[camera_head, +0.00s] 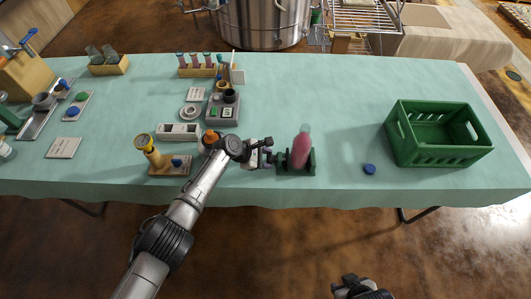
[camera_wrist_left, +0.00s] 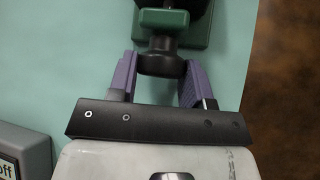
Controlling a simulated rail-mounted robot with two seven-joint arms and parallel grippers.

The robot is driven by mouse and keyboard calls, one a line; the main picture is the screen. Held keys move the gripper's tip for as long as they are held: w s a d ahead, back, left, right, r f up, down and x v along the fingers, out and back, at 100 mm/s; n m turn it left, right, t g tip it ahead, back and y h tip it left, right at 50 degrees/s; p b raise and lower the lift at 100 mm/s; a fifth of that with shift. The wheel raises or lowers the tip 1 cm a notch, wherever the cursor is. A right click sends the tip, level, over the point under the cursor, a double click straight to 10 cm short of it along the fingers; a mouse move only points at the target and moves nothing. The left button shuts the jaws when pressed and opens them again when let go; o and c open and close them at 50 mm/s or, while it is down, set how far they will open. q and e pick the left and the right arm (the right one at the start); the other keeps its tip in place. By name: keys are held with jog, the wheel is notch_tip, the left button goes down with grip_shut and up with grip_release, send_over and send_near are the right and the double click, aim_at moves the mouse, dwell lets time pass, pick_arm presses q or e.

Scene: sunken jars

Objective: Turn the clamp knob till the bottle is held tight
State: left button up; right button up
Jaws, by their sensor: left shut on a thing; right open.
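A bottle with pink contents (camera_head: 301,152) stands upright in a green clamp (camera_head: 297,171) near the table's front edge. The clamp's dark knob (camera_wrist_left: 162,62) faces my left gripper, and part of the green clamp (camera_wrist_left: 165,18) shows behind it in the left wrist view. My left gripper (camera_head: 272,158) is shut on the knob, with its purple fingers on either side. In the head view the gripper largely hides the knob. The bottle is out of the left wrist view. My right gripper (camera_head: 358,287) is open and empty, low in the head view, off the table.
A wooden stand with a yellow-topped part (camera_head: 168,166) is left of my left gripper. Small devices and a vial rack (camera_head: 203,72) lie behind. The table's right-middle is clear.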

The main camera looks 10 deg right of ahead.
pick_arm(q)
jog(key=o, duration=0.9)
jog(key=shift+a+r, duration=0.15)
jog(key=shift+r, duration=0.05)
jog(key=shift+p+v, duration=2.95)
jog(key=shift+v, duration=3.7)
jog(key=shift+s+a+f, duration=0.1)
jog(key=shift+f, duration=0.05)
